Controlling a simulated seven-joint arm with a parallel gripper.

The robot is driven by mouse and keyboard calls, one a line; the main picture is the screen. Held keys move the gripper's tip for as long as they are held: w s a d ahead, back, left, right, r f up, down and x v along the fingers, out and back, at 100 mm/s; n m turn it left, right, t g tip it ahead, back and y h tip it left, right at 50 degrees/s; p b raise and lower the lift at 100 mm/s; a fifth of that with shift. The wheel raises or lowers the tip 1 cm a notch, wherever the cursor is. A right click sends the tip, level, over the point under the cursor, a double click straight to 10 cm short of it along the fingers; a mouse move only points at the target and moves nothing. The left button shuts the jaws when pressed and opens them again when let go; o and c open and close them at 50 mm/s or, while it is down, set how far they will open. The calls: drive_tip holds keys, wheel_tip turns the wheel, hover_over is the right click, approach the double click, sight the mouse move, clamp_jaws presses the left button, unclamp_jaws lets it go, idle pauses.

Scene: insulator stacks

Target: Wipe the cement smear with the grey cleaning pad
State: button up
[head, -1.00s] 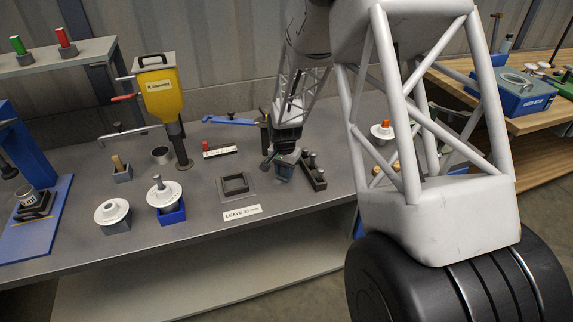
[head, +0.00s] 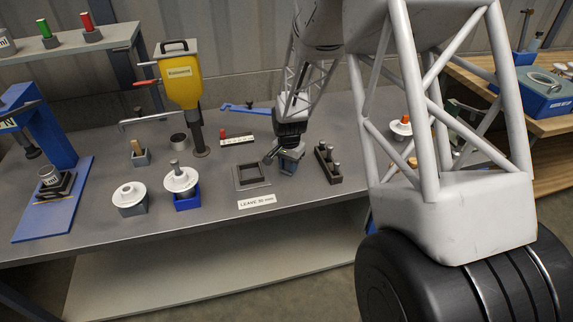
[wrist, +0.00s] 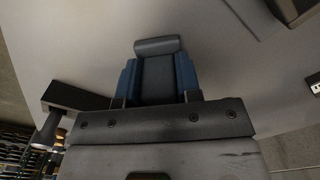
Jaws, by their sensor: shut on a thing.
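My gripper (head: 289,165) is over the grey bench, between a dark square frame and a small dark rack. In the wrist view its blue fingers (wrist: 158,80) are shut on a dark grey piece with a rounded end, which I take to be the grey cleaning pad (wrist: 158,47). In the head view the pad is mostly hidden by the fingers. I cannot tell whether it touches the bench. I cannot make out the cement smear in either view.
The square frame (head: 251,176) lies just left of my gripper, with a white label (head: 257,201) in front. The rack (head: 327,165) with upright pegs stands close on the right. Two white insulator discs (head: 130,194) (head: 181,179) and a yellow hopper (head: 181,80) stand further left.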

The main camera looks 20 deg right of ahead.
sight(303, 169)
drive_tip(key=shift+d+f, duration=0.1)
drive_tip(key=shift+d, duration=2.45)
wheel_tip(303, 169, up, 8)
drive_tip(key=shift+r, duration=0.25)
drive_tip(key=shift+s, duration=0.15)
